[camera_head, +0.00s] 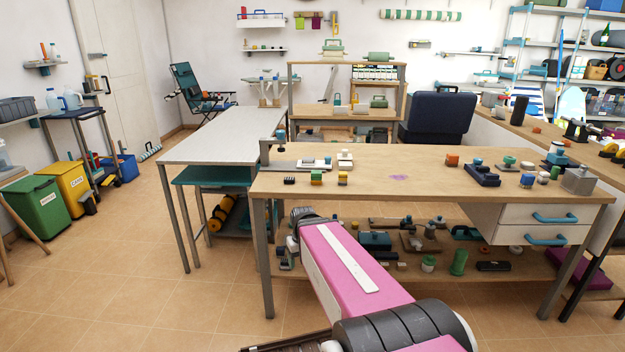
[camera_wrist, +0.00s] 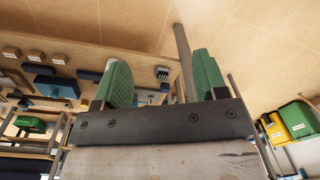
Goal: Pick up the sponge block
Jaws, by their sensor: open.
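A small yellow block with a dark green layer (camera_head: 316,178) sits near the front left edge of the wooden workbench (camera_head: 420,186). It looks like the sponge block, but it is too small to be sure. A similar small yellow-and-dark block (camera_head: 342,178) sits just to its right. In the wrist view my gripper (camera_wrist: 160,72) has its two green fingers wide apart with nothing held between them. My pink arm reaches toward the bench's front left leg in the head view, and the fingers are hidden there. I cannot pick out the sponge block in the wrist view.
Dark blocks and tools (camera_head: 483,173) crowd the bench's right half. A drawer unit (camera_head: 545,226) hangs below it. The lower shelf (camera_head: 530,270) holds many small items. A grey-topped table (camera_head: 225,135) stands behind left. Green (camera_head: 40,205) and yellow (camera_head: 72,184) bins stand left; floor between is clear.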

